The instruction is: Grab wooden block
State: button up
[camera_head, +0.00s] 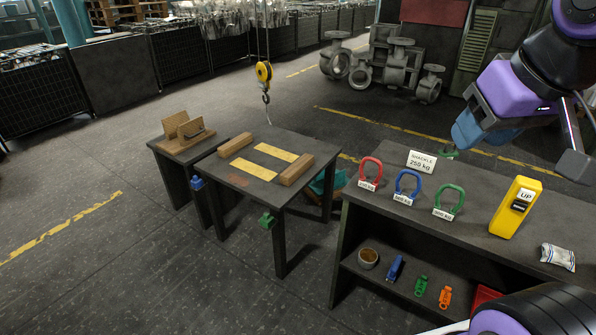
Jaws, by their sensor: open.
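Two long wooden blocks lie on the dark table in the middle of the head camera view. One wooden block (235,145) is near the table's left edge and the other wooden block (297,169) is near its right edge. Both lie flat, with two yellow strips between them. My gripper (522,150) is at the upper right, above the workbench and well away from both blocks. It is open, with nothing seen between its fingers.
A yellow crane hook (265,84) hangs behind the dark table (238,181). A wooden stand (184,138) sits on a small side table. The workbench (400,221) holds red, blue and green shackles, a sign and a yellow pendant (514,208). Floor on the left is clear.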

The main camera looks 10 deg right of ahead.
aim_at(289, 176)
jog(key=i+j+z, duration=0.1)
jog(key=z, duration=0.45)
jog(key=i+j+z, duration=0.2)
jog(key=j, duration=0.15)
jog(key=i+j+z, duration=0.25)
jog(key=j, duration=0.15)
jog(key=j+z, duration=0.2)
jog(key=j, duration=0.15)
jog(key=i+j, duration=0.15)
jog(key=j, duration=0.35)
jog(key=i+j+z, duration=0.1)
jog(key=j, duration=0.45)
jog(key=i+j, duration=0.2)
jog(key=j, duration=0.3)
jog(key=i+j, duration=0.1)
jog(key=j, duration=0.45)
jog(key=i+j+z, duration=0.1)
jog(key=j, duration=0.4)
jog(key=i+j, duration=0.15)
jog(key=j, duration=0.4)
jog(key=i+j+z, duration=0.1)
jog(key=j, duration=0.45)
